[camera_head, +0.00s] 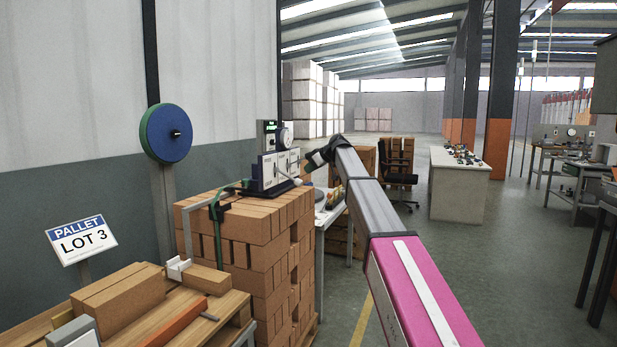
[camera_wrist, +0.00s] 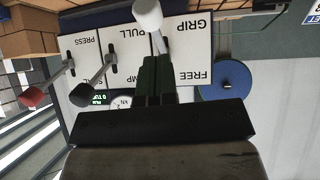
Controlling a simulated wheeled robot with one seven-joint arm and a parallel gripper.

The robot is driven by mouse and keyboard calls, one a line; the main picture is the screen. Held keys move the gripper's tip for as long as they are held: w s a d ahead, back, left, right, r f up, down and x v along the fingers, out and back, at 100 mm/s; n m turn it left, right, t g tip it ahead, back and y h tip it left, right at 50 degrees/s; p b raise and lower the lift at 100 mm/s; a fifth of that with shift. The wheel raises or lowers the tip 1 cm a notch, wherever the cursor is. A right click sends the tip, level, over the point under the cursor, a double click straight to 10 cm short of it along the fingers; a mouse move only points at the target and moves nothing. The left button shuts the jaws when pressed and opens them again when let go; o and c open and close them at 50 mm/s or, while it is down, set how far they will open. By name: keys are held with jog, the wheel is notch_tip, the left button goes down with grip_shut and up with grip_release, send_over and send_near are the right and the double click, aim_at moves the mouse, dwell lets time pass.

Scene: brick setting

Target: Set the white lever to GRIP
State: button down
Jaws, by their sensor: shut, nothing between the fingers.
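The white lever (camera_wrist: 148,14) shows in the wrist view, where the panel's lettering is upside down. Its round knob is at the top edge of that picture, on the side of the GRIP label, away from the FREE label. Its shaft runs down to near my fingertips. My gripper (camera_wrist: 157,62) is shut and empty, in front of the white label plate (camera_wrist: 196,50). Its fingers hide part of the plate and the lever's base, and I cannot tell whether they touch the lever. In the head view my gripper (camera_head: 314,161) is at the right of the control box (camera_head: 268,171).
A black-knobbed lever (camera_wrist: 83,95) and a red-knobbed lever (camera_wrist: 32,97) stand beside the white one. The control box stands on a brick stack (camera_head: 255,235). A blue disc (camera_head: 166,133) is on a post at the left. Open floor (camera_head: 455,250) lies to the right.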

jog(key=v, duration=0.8)
jog(key=shift+s+d, duration=0.2)
jog(key=shift+d, duration=0.1)
jog(key=shift+f, duration=0.15)
jog(key=s+d+f+m+g+h, duration=0.1)
jog(key=s+d+f+m, duration=0.3)
jog(key=f, duration=0.7)
jog(key=s+d+f+m+h, duration=0.1)
jog(key=s+f+h, duration=0.1)
jog(key=s+f, duration=0.75)
jog(key=s+d+f+m+g+h, duration=0.1)
jog(key=s+d+f+m, duration=0.15)
jog(key=f, duration=1.05)
jog(key=s+d+f+m+g+h, duration=0.1)
jog(key=s+d+f, duration=0.4)
jog(key=s+f, duration=0.6)
jog(key=s+d+f+m+g+h, duration=0.1)
jog(key=s+d+f+m+h, duration=0.3)
jog(key=s+f, duration=0.8)
jog(key=s+d+m, duration=0.1)
jog(key=s, duration=0.5)
jog(key=shift+s+g, duration=0.3)
